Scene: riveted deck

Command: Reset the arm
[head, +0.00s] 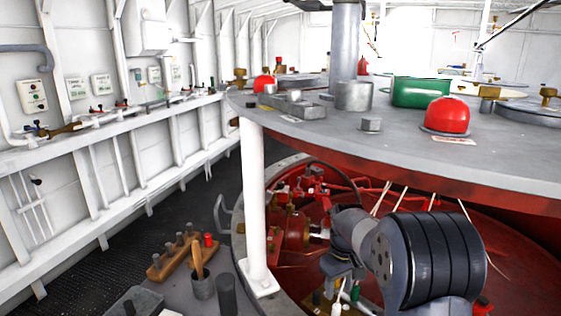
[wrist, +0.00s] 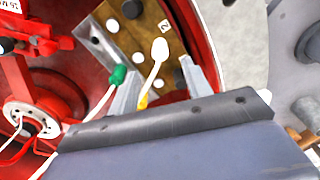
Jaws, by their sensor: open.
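My gripper (wrist: 160,68) is open in the wrist view, with its two pale fingers spread apart. A white, rounded plug-like end (wrist: 160,48) with a yellow part below it shows between the fingers; I cannot tell whether anything touches it. A green plug (wrist: 119,75) on a white cable is beside the left finger. Beyond the fingertips is a brown board (wrist: 150,22) with white round spots and a small number label. In the head view my arm (head: 405,260) reaches down into the red round housing, and the gripper is mostly hidden below it.
A white post (head: 253,200) stands left of my arm. A wooden rack (head: 172,258) of pegs and a dark cup (head: 202,287) are at lower left.

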